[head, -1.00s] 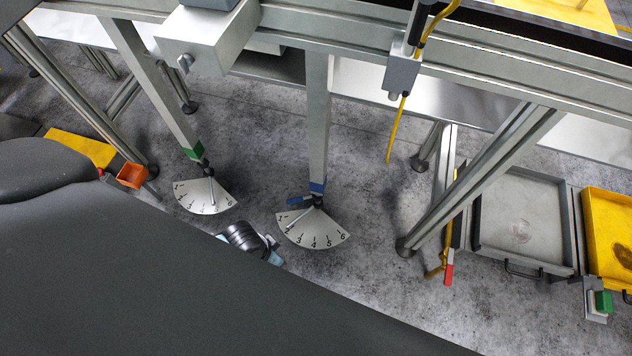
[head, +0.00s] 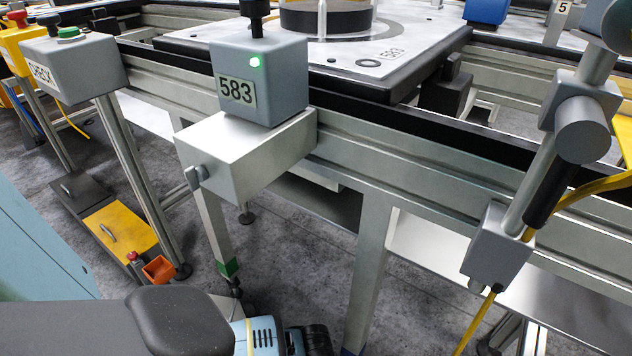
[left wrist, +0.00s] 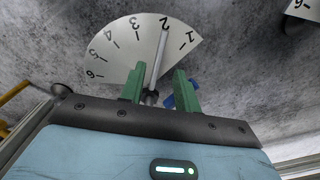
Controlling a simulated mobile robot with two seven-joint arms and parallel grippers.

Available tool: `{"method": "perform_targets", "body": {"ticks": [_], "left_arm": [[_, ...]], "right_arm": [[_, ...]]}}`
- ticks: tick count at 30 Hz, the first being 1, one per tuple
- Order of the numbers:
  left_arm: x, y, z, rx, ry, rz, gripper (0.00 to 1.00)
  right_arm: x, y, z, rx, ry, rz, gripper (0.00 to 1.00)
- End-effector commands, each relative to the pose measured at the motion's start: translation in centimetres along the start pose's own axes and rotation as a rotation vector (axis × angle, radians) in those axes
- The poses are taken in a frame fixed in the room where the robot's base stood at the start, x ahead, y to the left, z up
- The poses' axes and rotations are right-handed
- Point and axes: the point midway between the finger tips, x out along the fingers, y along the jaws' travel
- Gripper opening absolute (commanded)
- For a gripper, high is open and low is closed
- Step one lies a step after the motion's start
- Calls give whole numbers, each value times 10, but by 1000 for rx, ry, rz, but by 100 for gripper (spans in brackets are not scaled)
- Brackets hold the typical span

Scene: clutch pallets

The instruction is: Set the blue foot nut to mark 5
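In the left wrist view, a white fan-shaped dial (left wrist: 120,50) with marks 1 to 6 lies on the floor. Its silver pointer (left wrist: 157,60) points close to mark 2. Bits of the blue foot nut (left wrist: 169,102) show beside and behind the right-hand finger. My left gripper (left wrist: 158,85) has two green fingers standing apart, one on each side of the pointer's dark base; I cannot tell whether they touch the nut. In the head view the dial is out of frame; only a sliver of blue (head: 349,352) shows at the leg's foot. My right gripper is not in view.
A second dial's corner (left wrist: 303,8) shows in the left wrist view. In the head view, a leg with a green band (head: 228,268) stands left of my wrist. A silver box (head: 245,150), a grey 583 box (head: 259,80) and a rail (head: 470,165) are above. An orange bin (head: 158,269) is at left.

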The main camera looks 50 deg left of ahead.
Motion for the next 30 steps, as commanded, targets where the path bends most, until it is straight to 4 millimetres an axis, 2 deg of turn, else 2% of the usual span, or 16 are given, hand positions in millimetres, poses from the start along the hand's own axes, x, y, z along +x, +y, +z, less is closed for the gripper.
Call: {"method": "perform_targets", "body": {"ticks": [1, 10, 14, 21, 28, 30], "left_arm": [[11, 1, 1, 0, -3, 1, 32], [55, 1, 1, 1, -3, 1, 32], [62, 1, 0, 1, 0, 1, 32], [62, 0, 0, 0, 2, 0, 32], [62, 0, 0, 0, 1, 0, 3], [62, 0, 0, 0, 1, 0, 0]], "right_arm": [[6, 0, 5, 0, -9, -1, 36], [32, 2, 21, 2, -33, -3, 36], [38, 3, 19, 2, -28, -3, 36], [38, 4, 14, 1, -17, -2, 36], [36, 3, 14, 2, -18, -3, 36], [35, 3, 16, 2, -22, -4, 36]]}}
